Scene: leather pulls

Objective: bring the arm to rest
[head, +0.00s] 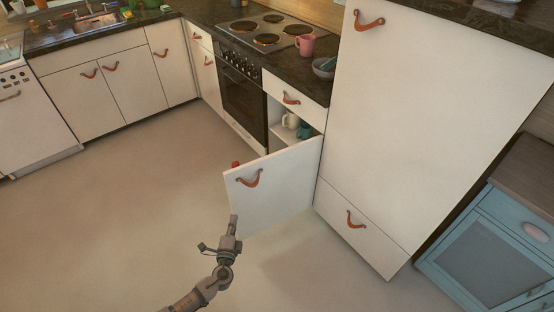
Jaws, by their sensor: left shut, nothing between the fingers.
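My left gripper (232,226) is in the lower middle of the head view, its arm coming in from the bottom edge. It is shut and empty. It shows in front of the lower edge of an open white cupboard door (285,185) with a leather pull (249,178). Whether it touches the door, I cannot tell. Behind the door the cupboard is open, with a cream mug (290,120) and a teal mug (304,131) on its shelf. My right gripper is not in view.
The oven (243,90) with its hob stands left of the open cupboard. A pink mug (305,45) and a grey bowl (325,68) are on the counter. A tall white cabinet (420,110) stands right, beside a blue cabinet (495,240). The floor (120,220) at left is clear.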

